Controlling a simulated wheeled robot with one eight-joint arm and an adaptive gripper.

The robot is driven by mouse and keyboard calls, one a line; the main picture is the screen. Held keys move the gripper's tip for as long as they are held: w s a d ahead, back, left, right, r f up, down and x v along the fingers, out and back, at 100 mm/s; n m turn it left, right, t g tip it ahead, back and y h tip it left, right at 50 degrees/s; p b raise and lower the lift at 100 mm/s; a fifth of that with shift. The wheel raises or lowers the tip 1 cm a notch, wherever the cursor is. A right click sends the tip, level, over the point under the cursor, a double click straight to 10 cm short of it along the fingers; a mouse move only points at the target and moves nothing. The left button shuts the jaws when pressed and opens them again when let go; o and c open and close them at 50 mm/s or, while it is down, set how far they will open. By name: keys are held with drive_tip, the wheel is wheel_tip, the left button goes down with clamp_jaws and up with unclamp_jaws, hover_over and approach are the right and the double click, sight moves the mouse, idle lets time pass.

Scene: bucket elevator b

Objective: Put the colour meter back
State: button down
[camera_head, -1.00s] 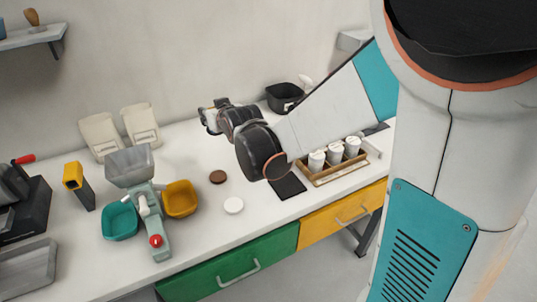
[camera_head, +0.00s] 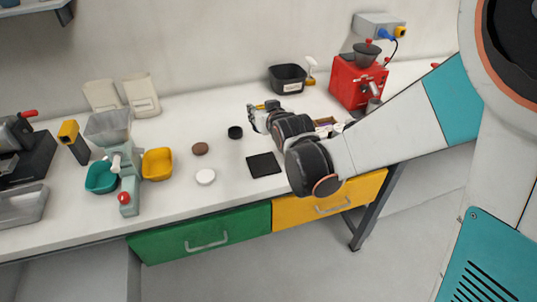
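A yellow-topped black upright device (camera_head: 73,140), which may be the colour meter, stands on the bench at the left, beside the grain feeder. My gripper (camera_head: 254,118) is over the middle of the bench, beyond the black square mat (camera_head: 263,164) and far to the right of that device. A small yellow patch shows at the gripper's far side; I cannot tell whether it is held or lies behind. The fingers are small and partly hidden by my wrist, so their opening is unclear.
White (camera_head: 205,176), brown (camera_head: 200,148) and black (camera_head: 235,132) discs lie left of the mat. A feeder (camera_head: 110,127) with teal (camera_head: 101,177) and yellow (camera_head: 157,164) bins stands left. A black tub (camera_head: 287,78) and red grinder (camera_head: 357,82) stand behind. My arm covers most of the wooden rack.

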wheel_tip(320, 180, down, 16)
drive_tip(key=b, duration=1)
drive_tip(key=shift+r, duration=0.3)
drive_tip(key=c, duration=1)
unclamp_jaws()
drive_tip(key=shift+o, duration=0.2)
drive_tip(key=p+v, duration=0.4)
drive_tip(key=v, duration=0.8)
